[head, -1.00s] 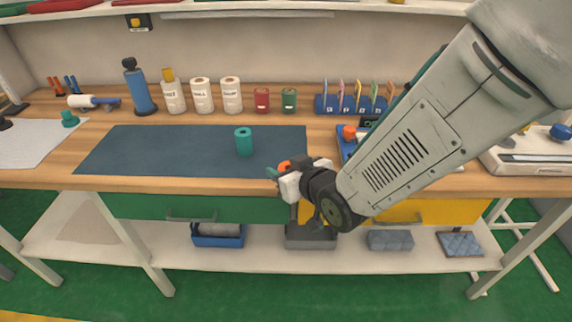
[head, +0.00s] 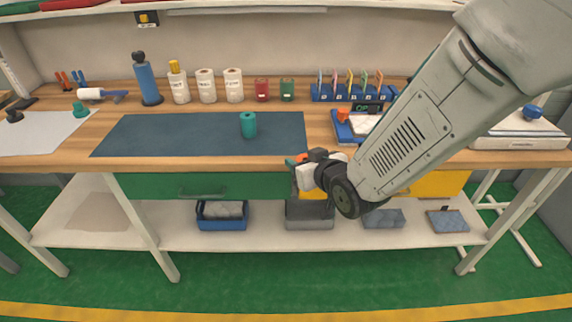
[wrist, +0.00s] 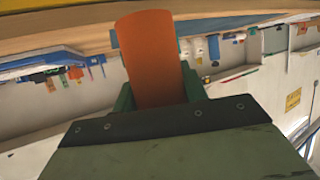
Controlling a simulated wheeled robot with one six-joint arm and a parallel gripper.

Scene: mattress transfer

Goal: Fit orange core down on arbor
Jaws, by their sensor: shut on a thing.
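My gripper (head: 298,161) is shut on the orange core (wrist: 152,58), which sticks out between the green fingers in the wrist view. In the head view only a little orange shows at the gripper, in front of the bench's front edge. A teal cylinder (head: 248,125) stands upright on the dark mat, apart from my gripper. A small teal piece with a wide base and a narrower top (head: 81,110) stands on the pale sheet at the far left. I cannot tell for sure which thing is the arbor.
The dark mat (head: 170,135) is mostly bare. A blue tray (head: 345,130) with an orange item lies right of the mat, partly behind my arm. Drawers and a lower shelf (head: 260,236) are below.

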